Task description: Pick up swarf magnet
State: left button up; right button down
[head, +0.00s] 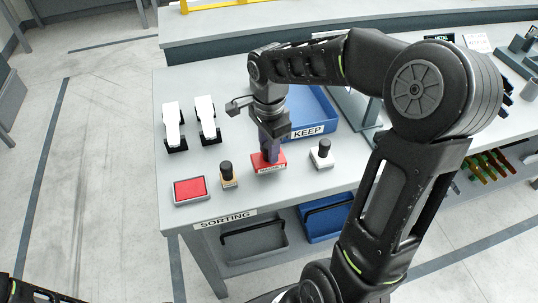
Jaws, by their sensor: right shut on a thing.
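The swarf magnet appears to be the red block (262,168) with a pale label on its front, standing on the sorting table (186,233) near the front edge. The label is too small to read surely. My right gripper (271,153) points down over the block and is shut on its upper part, which the fingers mostly hide. The block looks upright and at table level; I cannot tell whether it touches the table. My left gripper is not in view.
A black-handled tan stamp (228,177) and a red pad (190,189) stand left of the block, a black-handled white piece (322,156) right. Behind is a blue KEEP tray (316,106). Two white devices (173,125) (208,120) stand back left. Bins sit below.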

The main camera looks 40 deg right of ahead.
notch_tip(320, 180, up, 8)
jog(key=shift+f, duration=0.2)
dwell(0.4)
jog(key=c, duration=1.6)
grip_release()
jog(key=shift+c, duration=0.2)
grip_shut()
jog(key=shift+f, duration=0.1)
